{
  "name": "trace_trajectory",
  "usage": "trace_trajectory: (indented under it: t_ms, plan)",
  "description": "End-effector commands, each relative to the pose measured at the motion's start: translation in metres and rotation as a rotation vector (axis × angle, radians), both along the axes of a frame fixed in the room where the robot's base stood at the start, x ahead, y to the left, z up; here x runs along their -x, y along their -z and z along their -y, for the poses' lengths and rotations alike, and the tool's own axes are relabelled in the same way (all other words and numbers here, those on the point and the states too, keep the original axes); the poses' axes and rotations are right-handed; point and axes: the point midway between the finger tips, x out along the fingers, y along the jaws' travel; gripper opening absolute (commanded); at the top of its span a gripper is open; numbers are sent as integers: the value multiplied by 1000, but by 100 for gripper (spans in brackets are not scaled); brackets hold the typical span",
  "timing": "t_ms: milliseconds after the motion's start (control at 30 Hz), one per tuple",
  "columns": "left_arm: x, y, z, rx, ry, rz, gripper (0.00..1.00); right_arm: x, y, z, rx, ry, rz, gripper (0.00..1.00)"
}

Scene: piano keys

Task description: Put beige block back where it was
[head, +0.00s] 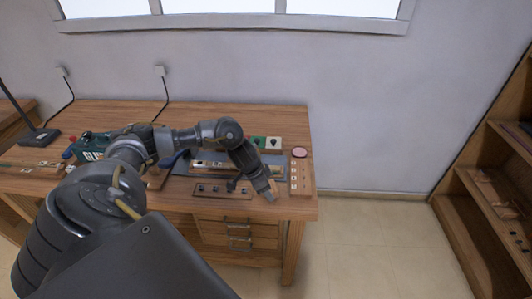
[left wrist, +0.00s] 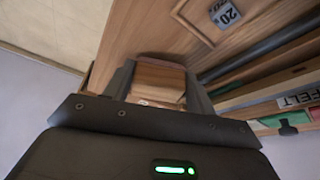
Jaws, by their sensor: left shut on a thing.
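My left gripper (head: 268,192) reaches over the front right part of the wooden workbench (head: 230,113), near the front edge. The left wrist view shows its two fingers (left wrist: 159,90) closed on a wood-coloured beige block (left wrist: 158,78). The block sits between the fingers, and its lower part is partly hidden by the gripper body. In the head view the block is too small to tell apart from the fingertips. My right gripper is not in view.
A low wooden strip (head: 222,190) with dark knobs lies left of my gripper. A strip with pale squares (head: 300,176) and a pink disc (head: 299,152) are at the bench's right end. Green and cream pieces (head: 274,143) stand behind. A shelf (head: 490,180) is far right.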

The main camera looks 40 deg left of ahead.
Motion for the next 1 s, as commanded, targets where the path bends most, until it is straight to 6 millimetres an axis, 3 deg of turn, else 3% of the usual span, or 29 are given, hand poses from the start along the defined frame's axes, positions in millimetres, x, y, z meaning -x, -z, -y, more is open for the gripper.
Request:
trace_trajectory:
  t_ms: [400, 433, 600, 867, 1000]
  plan:
    - [0, 7, 0, 0, 0, 0, 30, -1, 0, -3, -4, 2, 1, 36]
    - [0, 7, 0, 0, 0, 0, 57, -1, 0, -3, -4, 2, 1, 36]
    - [0, 7, 0, 0, 0, 0, 78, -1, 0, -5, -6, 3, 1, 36]
    - [0, 6, 0, -1, 0, 0, 78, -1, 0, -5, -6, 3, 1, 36]
    - [2, -4, -2, -2, 0, 3, 78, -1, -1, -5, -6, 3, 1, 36]
